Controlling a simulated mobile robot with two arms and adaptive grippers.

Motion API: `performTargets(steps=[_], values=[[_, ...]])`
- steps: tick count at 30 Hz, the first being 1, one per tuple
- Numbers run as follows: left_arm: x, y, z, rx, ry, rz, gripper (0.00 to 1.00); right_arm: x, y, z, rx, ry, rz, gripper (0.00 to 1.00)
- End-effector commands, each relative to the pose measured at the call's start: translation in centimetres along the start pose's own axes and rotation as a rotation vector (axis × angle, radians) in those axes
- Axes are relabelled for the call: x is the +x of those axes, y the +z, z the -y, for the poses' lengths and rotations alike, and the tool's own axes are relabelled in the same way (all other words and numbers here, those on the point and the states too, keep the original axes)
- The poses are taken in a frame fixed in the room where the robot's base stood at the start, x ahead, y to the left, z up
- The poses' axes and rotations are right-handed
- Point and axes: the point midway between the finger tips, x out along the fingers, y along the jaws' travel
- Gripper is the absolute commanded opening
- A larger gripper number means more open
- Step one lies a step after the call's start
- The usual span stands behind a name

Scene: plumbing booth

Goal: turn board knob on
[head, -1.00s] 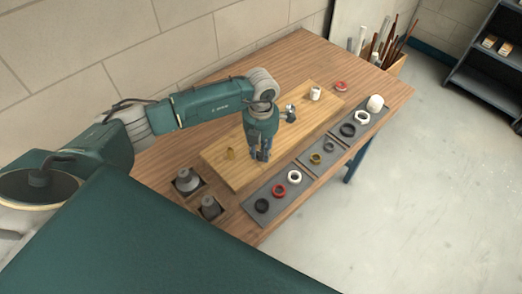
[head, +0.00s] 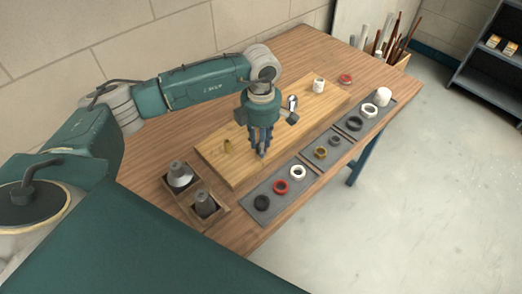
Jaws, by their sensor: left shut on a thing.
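The light wooden board (head: 215,159) lies on the workbench with fittings on it. My left gripper (head: 262,156) points down at the board's middle, near its front edge. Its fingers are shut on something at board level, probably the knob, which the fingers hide. How far the knob is turned does not show. A small brass fitting (head: 227,146) stands on the board to the left of the gripper. A shiny metal fitting (head: 292,102) shows just behind and right of it. A white fitting (head: 318,86) stands at the board's far end. My right gripper is not in view.
Grey trays (head: 246,207) along the bench's front edge hold several rings. A wooden holder (head: 186,203) with two grey conical pieces (head: 180,175) stands at the left. A red ring (head: 345,78) lies beyond the board. Pipes (head: 388,38) stand in a box behind the bench.

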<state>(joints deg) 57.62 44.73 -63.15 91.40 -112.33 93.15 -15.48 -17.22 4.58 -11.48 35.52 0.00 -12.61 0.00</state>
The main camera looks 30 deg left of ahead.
Motion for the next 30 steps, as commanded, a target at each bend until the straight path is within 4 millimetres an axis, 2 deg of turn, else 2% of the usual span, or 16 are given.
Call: performTargets(steps=[1,15,21,30], values=[[0.5,0.1,-0.1,0.045,0.004,0.003,0.0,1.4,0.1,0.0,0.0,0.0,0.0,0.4],[0.4,0.0,-0.1,0.489,0.004,0.001,0.0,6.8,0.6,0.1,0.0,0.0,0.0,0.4],[0.3,0.0,-0.1,0.662,0.004,0.001,0.0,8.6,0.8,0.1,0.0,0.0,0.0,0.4],[0.1,0.0,-0.1,0.849,0.003,0.001,0.0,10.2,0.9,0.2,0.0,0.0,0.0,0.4]])
